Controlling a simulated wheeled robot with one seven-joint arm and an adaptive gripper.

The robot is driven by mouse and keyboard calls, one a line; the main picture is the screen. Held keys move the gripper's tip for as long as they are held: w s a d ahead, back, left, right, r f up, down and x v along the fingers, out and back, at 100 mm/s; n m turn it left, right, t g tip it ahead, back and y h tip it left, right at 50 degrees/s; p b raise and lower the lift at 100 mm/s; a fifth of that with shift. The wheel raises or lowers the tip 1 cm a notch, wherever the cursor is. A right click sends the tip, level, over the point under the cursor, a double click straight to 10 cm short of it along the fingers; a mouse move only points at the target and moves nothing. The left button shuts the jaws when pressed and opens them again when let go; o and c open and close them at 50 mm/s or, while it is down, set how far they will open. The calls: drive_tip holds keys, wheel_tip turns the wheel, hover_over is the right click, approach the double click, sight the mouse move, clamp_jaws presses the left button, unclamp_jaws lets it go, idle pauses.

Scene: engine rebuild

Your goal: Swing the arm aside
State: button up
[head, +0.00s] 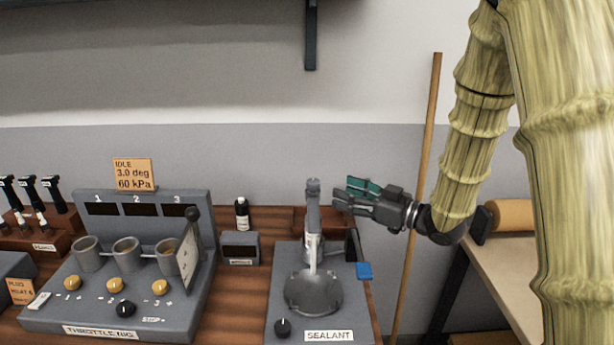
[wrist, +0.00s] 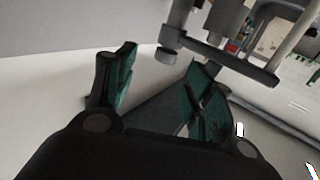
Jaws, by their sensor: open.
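My arm, with a yellow-green bamboo-like surface, comes down from the upper right in the head view. My gripper (head: 345,195) is at its end, pointing left, with green pads on its fingers. It is open, and I see nothing between its fingers. It is just right of the upright grey post of the sealant station (head: 285,255); I cannot tell whether they touch. In the wrist view the open gripper (wrist: 160,85) shows both fingers apart, with grey machine parts (wrist: 225,55) above and beyond them.
A small grey box (head: 240,248) and a dark bottle (head: 242,214) stand between the stations. A wooden pole (head: 420,190) leans behind my gripper. A pale table (head: 510,275) is at the right.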

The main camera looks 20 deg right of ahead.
sight(313, 181)
drive_tip(key=p+x, duration=0.2)
drive_tip(key=x, duration=0.6)
drive_tip(key=shift+a+r, duration=0.1)
drive_tip(key=shift+a, duration=0.25)
drive_tip(key=shift+a+r, duration=0.35)
drive_tip(key=shift+a, duration=0.2)
drive_tip(key=shift+w+f, duration=0.3)
drive_tip(key=shift+w, duration=0.15)
drive_tip(key=shift+s+r, duration=0.15)
drive_tip(key=shift+s, duration=0.05)
drive_tip(key=shift+c, duration=0.4)
drive_tip(key=c, duration=0.4)
clamp_jaws()
